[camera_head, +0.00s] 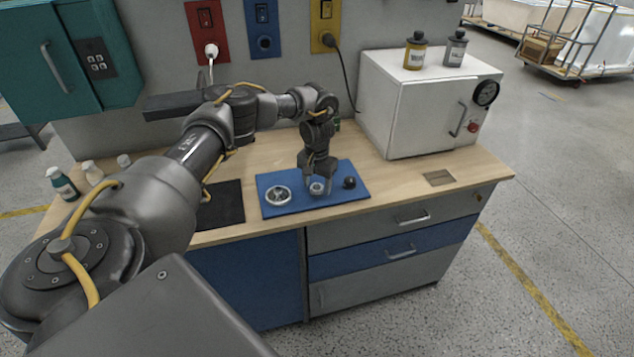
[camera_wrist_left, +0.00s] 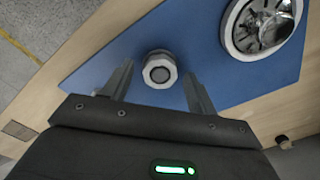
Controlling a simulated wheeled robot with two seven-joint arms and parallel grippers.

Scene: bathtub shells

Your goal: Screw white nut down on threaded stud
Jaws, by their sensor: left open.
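The white nut (camera_wrist_left: 148,72) shows in the left wrist view as a pale faceted ring around a dark grey round centre, which looks like the top of the threaded stud (camera_wrist_left: 159,74). In the head view the nut (camera_head: 316,189) is small and pale on the blue mat. How high it sits on the stud cannot be told. My left gripper (camera_head: 318,186) points down over the mat, open, with a finger on each side of the nut. In the wrist view gaps show between the nut and both fingers (camera_wrist_left: 158,80). My right gripper is not in view.
On the blue mat (camera_head: 335,200), a round metal part (camera_head: 278,195) lies left of the nut and a black knob (camera_head: 349,182) stands to its right. A black pad (camera_head: 220,207) lies left of the mat. A white cabinet (camera_head: 405,110) stands behind right. Bottles (camera_head: 62,184) stand far left.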

